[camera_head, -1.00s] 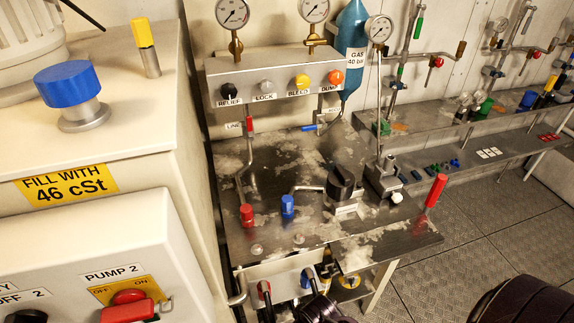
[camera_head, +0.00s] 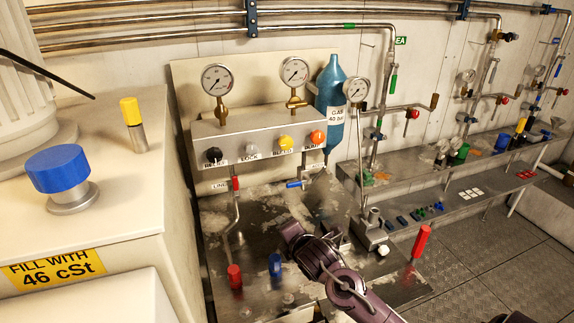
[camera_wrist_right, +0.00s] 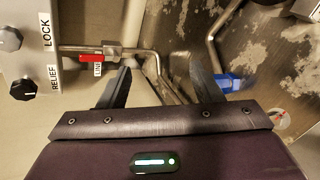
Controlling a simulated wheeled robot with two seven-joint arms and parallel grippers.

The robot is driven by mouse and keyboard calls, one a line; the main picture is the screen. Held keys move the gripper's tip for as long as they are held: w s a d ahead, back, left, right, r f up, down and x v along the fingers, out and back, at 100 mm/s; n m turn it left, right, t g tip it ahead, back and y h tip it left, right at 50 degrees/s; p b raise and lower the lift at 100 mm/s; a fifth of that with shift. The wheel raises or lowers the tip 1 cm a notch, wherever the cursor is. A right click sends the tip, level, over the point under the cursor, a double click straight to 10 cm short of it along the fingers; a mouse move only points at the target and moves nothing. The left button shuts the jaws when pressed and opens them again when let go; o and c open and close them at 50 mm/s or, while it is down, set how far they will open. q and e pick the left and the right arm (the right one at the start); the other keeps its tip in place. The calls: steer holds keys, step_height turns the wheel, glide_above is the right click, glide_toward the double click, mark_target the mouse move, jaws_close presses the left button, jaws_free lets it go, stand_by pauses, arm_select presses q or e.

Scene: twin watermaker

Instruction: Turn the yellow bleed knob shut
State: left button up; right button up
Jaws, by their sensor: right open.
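The yellow bleed knob (camera_head: 285,144) sits on the front of the grey valve block (camera_head: 235,131), between the grey lock knob (camera_head: 250,150) and the orange dump knob (camera_head: 318,138). Its label is below it. My right gripper (camera_head: 292,232) is over the metal bench, below and apart from the knob. In the right wrist view its two fingers (camera_wrist_right: 162,78) are spread, with bent pipe showing beyond them and nothing held. That view shows the black relief knob (camera_wrist_right: 22,90) and the lock knob (camera_wrist_right: 10,38) at its left edge, but not the yellow knob. My left gripper is not in view.
Gauges (camera_head: 217,80) stand above the block. A red line handle (camera_head: 235,184) and blue gas handle (camera_head: 295,184) lie below it. A blue gas bottle (camera_head: 331,100) stands right. Red (camera_head: 234,276) and blue (camera_head: 275,264) caps rise from the bench.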

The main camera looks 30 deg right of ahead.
steer(key=w+d+r+n+t+h, duration=0.1)
steer(key=w+d+r+n+t, duration=0.1)
steer(key=r+n, duration=0.15)
steer(key=w+d+r+n+t, duration=0.1)
steer(key=w+d+r+n, duration=0.15)
steer(key=r, duration=0.25)
steer(key=n+t, duration=0.3)
steer(key=n, duration=0.2)
glide_toward(287, 144)
steer(key=a+x, duration=0.1)
steer(key=x, duration=0.2)
steer(key=p+x, duration=0.1)
steer(key=x, duration=0.2)
steer(key=d+p+x, duration=0.1)
steer(key=p+x, duration=0.1)
steer(key=x, duration=0.1)
steer(key=shift+w+d, duration=0.1)
steer(key=shift+w, duration=0.2)
steer(key=c, duration=1)
